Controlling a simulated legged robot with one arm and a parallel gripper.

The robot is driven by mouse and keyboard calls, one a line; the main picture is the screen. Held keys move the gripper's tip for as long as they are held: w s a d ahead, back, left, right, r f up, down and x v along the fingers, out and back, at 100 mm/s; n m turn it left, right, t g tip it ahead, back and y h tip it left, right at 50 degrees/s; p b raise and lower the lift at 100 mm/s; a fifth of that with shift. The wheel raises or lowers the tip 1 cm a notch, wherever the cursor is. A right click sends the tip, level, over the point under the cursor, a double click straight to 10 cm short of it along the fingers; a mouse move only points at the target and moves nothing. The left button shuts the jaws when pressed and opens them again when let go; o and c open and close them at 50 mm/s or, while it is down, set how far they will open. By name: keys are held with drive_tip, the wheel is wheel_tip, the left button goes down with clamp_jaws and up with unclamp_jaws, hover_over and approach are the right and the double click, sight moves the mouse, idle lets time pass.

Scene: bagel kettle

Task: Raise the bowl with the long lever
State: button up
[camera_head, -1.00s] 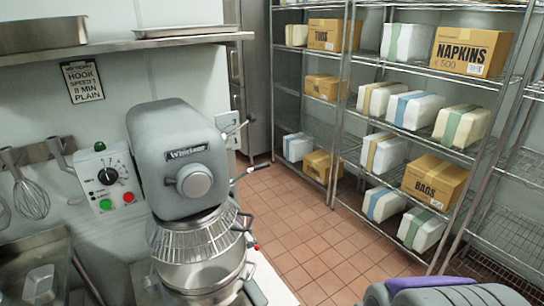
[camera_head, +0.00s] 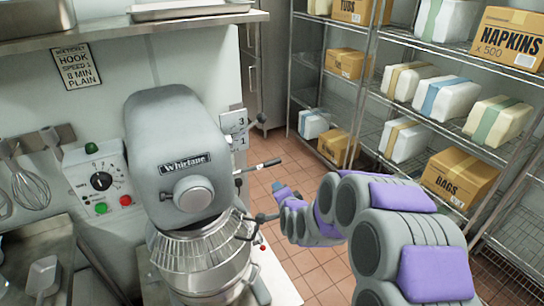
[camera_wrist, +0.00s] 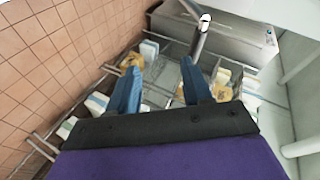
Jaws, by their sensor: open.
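The grey Whirlane mixer (camera_head: 175,150) stands at centre-left in the head view. Its steel bowl (camera_head: 205,280) sits below the head, behind a wire guard (camera_head: 195,245). A metal rod (camera_wrist: 200,38) shows beyond the right finger; I cannot tell which.
A control box (camera_head: 103,180) with buttons is on the wall left of the mixer. A steel shelf (camera_head: 195,14) hangs above. Wire racks (camera_head: 370,95) with boxes stand at right. The tiled floor (camera_head: 300,258) between is open.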

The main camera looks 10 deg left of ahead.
drive_tip(key=w+m+t, duration=0.1)
drive_tip(key=m+t, duration=0.1)
drive_tip(key=w+a+m+t+p, duration=0.1)
drive_tip(key=w+m+t, duration=0.1)
drive_tip(key=w+a+f+m+t+p, duration=0.1)
drive_tip(key=w+m+t, duration=0.1)
drive_tip(key=t, duration=0.1)
drive_tip(key=shift+a+m, duration=0.25)
drive_tip(key=shift+m, duration=0.05)
drive_tip(key=x, duration=1.1)
drive_tip(key=shift+w, duration=0.3)
clamp_jaws()
